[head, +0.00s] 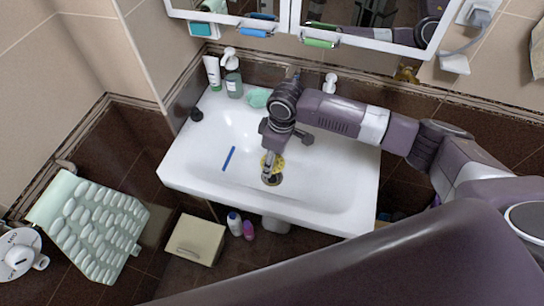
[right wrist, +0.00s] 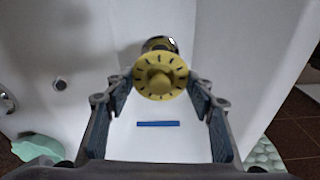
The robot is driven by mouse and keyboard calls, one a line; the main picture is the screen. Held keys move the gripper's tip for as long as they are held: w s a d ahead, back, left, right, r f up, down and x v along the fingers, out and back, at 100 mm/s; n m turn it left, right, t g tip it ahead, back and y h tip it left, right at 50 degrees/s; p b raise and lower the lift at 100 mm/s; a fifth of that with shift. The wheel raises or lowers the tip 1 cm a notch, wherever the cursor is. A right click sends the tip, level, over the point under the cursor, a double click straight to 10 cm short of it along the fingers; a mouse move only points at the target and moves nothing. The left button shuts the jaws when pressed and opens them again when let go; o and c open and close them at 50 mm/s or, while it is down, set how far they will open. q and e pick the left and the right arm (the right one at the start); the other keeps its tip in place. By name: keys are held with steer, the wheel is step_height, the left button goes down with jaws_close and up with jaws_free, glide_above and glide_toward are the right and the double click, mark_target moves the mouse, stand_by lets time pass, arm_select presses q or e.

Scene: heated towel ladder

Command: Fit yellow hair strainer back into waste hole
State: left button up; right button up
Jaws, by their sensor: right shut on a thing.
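The yellow hair strainer (head: 278,163) is a round slotted disc with a central knob. My right gripper (head: 268,170) is shut on it inside the white sink basin. In the right wrist view the strainer (right wrist: 160,77) sits between the two fingertips of the right gripper (right wrist: 160,80), its knob towards the camera. In the right wrist view the hole (right wrist: 159,44) is partly hidden behind the strainer's upper edge. The strainer appears apart from the hole. My left gripper is in neither view.
A blue stick (head: 229,158) lies on the basin floor, left of the gripper. The faucet (head: 304,136) is at the basin's back. Bottles (head: 232,80) and a teal soap-like item (head: 258,98) stand on the left back rim. The basin's right side (head: 340,175) is clear.

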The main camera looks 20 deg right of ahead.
steer(key=shift+r+p, duration=0.15)
steer(key=shift+p, duration=0.5)
steer(key=shift+f+b, duration=1.55)
steer(key=shift+f, duration=1.5)
arm_select(q)
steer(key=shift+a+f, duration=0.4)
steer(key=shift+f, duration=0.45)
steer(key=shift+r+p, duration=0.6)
steer(key=shift+p, duration=0.05)
arm_select(e)
steer(key=shift+r, duration=0.1)
arm_select(q)
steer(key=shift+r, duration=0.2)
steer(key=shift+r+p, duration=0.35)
steer(key=shift+p, duration=0.2)
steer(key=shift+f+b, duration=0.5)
steer(key=shift+b, duration=0.05)
arm_select(e)
steer(key=shift+f, duration=0.95)
steer(key=o, duration=0.9)
